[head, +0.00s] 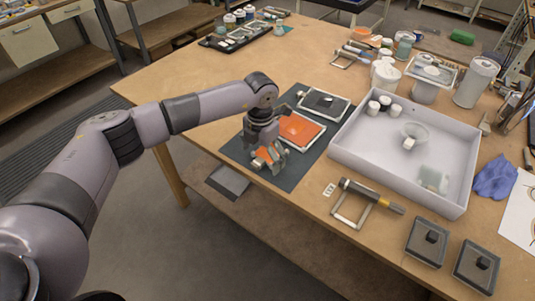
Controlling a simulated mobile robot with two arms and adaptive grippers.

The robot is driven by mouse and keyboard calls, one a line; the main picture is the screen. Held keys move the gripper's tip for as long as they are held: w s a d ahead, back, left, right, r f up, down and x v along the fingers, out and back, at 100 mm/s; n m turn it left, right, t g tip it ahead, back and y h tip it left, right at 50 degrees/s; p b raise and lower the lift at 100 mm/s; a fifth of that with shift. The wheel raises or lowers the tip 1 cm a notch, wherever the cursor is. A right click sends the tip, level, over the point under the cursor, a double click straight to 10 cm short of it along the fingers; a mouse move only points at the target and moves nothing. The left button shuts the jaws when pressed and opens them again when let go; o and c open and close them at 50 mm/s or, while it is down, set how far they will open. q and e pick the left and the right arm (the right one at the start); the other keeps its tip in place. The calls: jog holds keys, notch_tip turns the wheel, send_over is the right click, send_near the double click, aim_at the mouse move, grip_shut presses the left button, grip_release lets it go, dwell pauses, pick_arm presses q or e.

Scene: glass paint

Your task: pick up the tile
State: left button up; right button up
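My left gripper (269,156) is over the dark mat (290,177), pointing down, low over its near left part. Its fingers are small and overlap with orange and pale shapes, so I cannot tell whether they are apart or closed on something. A flat orange tile-like panel with a pale frame (304,132) lies on the mat just right of the gripper, partly hidden by it. A dark panel with a pale frame (323,102) lies behind it. A small clear greenish square (433,179) is in the white tray. I cannot tell which piece is the tile. My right gripper is not in view.
The white walled tray (365,160) stands right of the mat, with small jars and a glass dish inside. A metal frame tool (352,205) and two dark square blocks (427,242) lie nearer. The wooden table (190,80) is clear at the far left.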

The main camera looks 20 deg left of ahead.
pick_arm(q)
jog(key=c, duration=1.3)
jog(key=shift+o, duration=0.2)
jog(key=shift+r, duration=0.1)
